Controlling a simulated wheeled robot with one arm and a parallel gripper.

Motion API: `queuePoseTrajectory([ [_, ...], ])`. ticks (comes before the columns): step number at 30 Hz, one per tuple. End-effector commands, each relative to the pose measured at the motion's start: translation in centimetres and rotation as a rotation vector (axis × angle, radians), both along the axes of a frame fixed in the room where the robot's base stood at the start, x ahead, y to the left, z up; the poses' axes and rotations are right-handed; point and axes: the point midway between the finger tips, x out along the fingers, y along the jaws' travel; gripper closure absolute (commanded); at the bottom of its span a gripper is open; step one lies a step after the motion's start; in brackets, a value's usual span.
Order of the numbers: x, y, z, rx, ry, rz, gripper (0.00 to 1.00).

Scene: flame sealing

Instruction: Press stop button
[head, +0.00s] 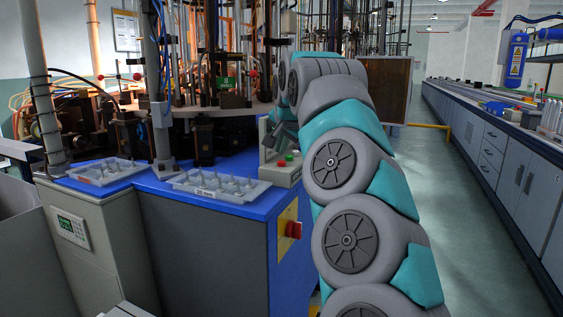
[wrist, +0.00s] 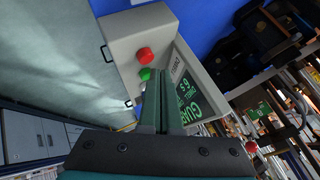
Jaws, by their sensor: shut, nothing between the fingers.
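A pale control box (head: 288,176) stands on the right end of the blue table. It carries a red button, which shows in the wrist view (wrist: 145,54), and a green button (wrist: 145,74) beside it. My gripper (wrist: 161,76) is shut and empty, its fingers pointing at the box. In the wrist view the fingertips lie just right of the green button and below the red one. I cannot tell the gap to the box.
Two pale trays with small upright parts, one left (head: 105,172) and one nearer (head: 218,187), lie on the blue table (head: 160,190). A red knob (head: 293,229) on a yellow plate is on the table's side. Machinery rods stand behind. The right aisle floor is clear.

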Motion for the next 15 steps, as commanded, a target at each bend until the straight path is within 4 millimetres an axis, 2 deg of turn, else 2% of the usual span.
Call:
queuePoseTrajectory([
  [15,-0.01,0.00,-0.88,-0.001,0.000,0.001,1.00],
])
